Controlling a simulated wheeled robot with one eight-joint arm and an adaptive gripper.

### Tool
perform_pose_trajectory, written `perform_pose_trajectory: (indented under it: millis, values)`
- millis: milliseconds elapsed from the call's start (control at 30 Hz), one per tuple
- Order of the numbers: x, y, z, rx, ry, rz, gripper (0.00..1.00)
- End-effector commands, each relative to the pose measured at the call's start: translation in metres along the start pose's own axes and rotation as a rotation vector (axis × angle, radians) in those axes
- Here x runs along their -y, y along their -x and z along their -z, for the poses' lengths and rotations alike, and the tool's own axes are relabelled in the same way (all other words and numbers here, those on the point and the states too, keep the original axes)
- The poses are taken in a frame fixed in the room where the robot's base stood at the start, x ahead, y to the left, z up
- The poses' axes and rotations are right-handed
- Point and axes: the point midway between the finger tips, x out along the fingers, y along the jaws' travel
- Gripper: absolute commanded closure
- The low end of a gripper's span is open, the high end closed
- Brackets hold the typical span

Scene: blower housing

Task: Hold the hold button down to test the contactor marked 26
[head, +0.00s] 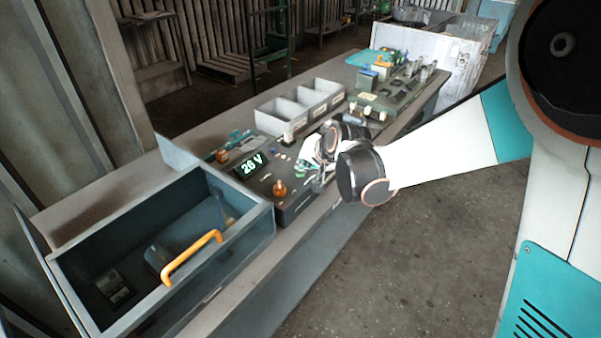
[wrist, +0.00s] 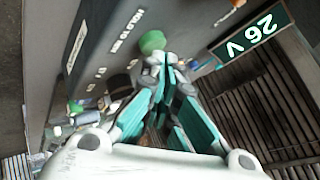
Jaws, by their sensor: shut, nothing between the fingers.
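The green hold button (wrist: 152,41) stands on the grey test panel (wrist: 110,45), beside white lettering that shows upside down in the wrist view and seems to start with HOLD TO. My gripper (wrist: 163,62) is shut and empty, its fingertips right at the button's edge. I cannot tell whether they touch or press it. In the head view my gripper (head: 314,180) is over the panel's right end, partly hidden by the wrist. A lit display (head: 251,165) reads 26 V; it also shows in the wrist view (wrist: 251,35). I cannot make out a contactor marked 26.
An orange knob (head: 280,188) stands on the panel near my gripper. An open dark box with an orange handle (head: 192,257) is at the near left. Grey bins (head: 299,103) stand behind the panel. Small parts crowd the bench's far end. The floor at right is clear.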

Motion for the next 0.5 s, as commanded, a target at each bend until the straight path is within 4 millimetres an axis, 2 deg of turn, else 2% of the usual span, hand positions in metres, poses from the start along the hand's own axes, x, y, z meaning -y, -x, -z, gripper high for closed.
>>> perform_pose_trajectory:
  millis: [500]
  values:
    - [-0.0031,-0.0043,-0.0031,0.0,0.0,0.0,1.0]
